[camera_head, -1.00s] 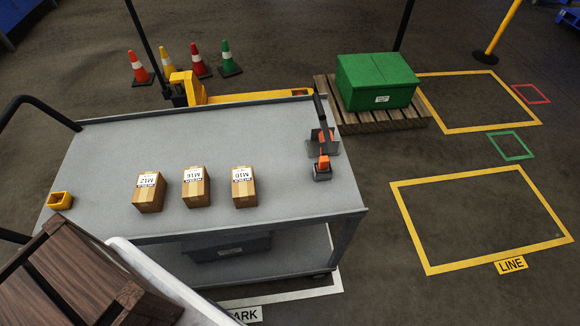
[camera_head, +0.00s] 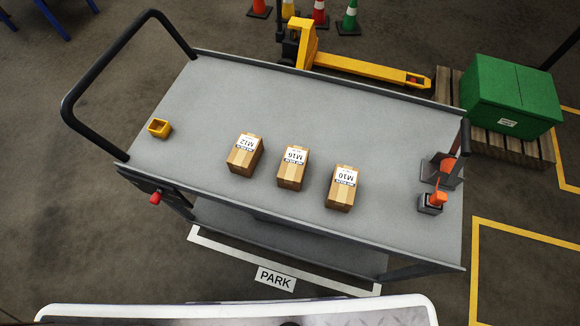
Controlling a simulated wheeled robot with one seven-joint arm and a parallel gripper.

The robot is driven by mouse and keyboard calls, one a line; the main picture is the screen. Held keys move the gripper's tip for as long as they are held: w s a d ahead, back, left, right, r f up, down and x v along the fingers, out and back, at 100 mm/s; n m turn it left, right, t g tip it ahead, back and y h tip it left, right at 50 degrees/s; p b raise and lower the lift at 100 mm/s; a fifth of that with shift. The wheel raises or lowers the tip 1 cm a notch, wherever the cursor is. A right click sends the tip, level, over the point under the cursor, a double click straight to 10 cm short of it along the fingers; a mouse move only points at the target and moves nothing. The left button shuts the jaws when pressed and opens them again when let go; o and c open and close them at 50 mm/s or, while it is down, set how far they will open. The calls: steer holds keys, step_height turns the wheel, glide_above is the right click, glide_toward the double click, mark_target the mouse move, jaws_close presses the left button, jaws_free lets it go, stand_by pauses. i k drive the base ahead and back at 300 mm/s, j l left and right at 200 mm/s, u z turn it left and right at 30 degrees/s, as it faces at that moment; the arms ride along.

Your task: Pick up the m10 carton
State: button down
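The M10 carton (camera_head: 342,188) is a small brown box with a white label that reads M10 upside down. It stands on the grey top of the cart (camera_head: 310,90), rightmost in a row of three cartons. The M16 carton (camera_head: 292,168) stands just to its left, with a gap between them. The M12 carton (camera_head: 245,155) is further left. Nothing covers the M10 carton. My gripper is not in view.
A small yellow bin (camera_head: 159,128) sits at the cart's left. An orange-and-grey device (camera_head: 433,202) stands at its right end. A black handle (camera_head: 112,65) rises at the left. A yellow pallet jack (camera_head: 350,62) and green crate (camera_head: 510,95) are behind.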

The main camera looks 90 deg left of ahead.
mark_target(341, 198)
steer(key=i+u, duration=0.1)
steer(key=u, duration=0.4)
steer(key=i+u, duration=0.1)
steer(key=u, duration=0.35)
steer(key=l+u, duration=0.15)
steer(key=u, duration=0.35)
steer(key=j+u, duration=0.4)
steer(key=j, duration=0.4)
steer(key=k+j+z, duration=0.1)
steer(key=z, duration=0.25)
steer(key=k+j+z, duration=0.1)
steer(key=k+z, duration=0.2)
steer(key=i, duration=0.05)
